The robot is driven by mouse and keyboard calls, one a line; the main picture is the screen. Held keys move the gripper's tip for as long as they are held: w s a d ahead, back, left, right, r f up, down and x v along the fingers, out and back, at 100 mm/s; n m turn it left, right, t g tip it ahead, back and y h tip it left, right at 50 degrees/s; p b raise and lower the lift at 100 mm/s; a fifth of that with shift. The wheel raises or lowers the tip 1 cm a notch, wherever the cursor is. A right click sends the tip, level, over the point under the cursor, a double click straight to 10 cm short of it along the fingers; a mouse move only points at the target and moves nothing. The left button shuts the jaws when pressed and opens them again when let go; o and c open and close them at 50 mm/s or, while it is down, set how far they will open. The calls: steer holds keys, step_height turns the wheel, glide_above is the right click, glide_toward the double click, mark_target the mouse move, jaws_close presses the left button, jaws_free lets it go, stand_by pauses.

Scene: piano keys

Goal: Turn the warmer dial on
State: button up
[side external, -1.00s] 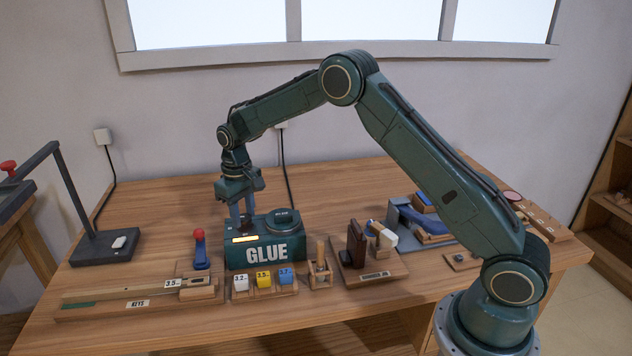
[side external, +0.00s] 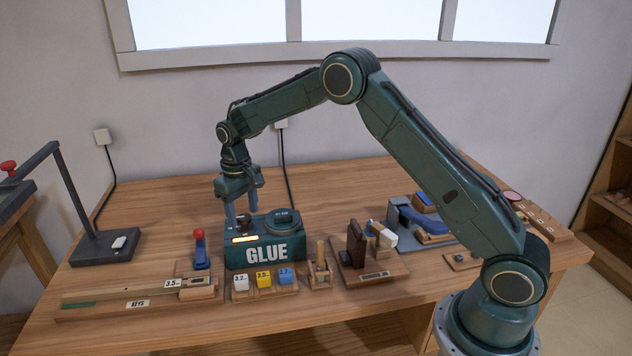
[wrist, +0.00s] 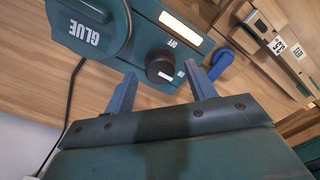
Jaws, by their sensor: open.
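The green glue warmer (side external: 255,256) stands on the bench with a GLUE label on its front. It also shows in the wrist view (wrist: 148,42). Its black round dial (wrist: 160,65) has a white pointer mark aimed down and to the right in the wrist view, with small white labels beside it. My gripper (side external: 242,212) is open, pointing down over the warmer's left part. In the wrist view, its two blue fingertips (wrist: 160,80) are spread on either side of the dial, with gaps to it.
A red-tipped lever (side external: 200,248) is left of the warmer. White, yellow and blue blocks (side external: 264,280) sit in front. A round lidded pot (side external: 283,222) rises on the warmer's right side. Wooden fixtures (side external: 370,260) stand to the right. The bench behind is clear.

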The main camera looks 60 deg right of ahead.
mark_target(245, 217)
step_height(245, 217, up, 13)
stand_by(0.6)
steer(key=shift+r, duration=0.1)
steer(key=s+r+t, duration=0.1)
steer(key=s+r, duration=0.5)
steer(key=s, duration=0.4)
steer(key=s+r+t, duration=0.2)
steer(key=s+r, duration=0.4)
steer(key=s, duration=0.3)
steer(key=s+f+t, duration=0.1)
steer(key=s+f, duration=0.1)
steer(key=s, duration=0.8)
steer(key=s+a+f+t, duration=0.1)
steer(key=s+f, duration=0.1)
steer(key=s, duration=0.7)
steer(key=shift+s+a+f+t, duration=0.2)
steer(key=shift+s+f+t, duration=0.1)
steer(key=shift+s+f, duration=0.05)
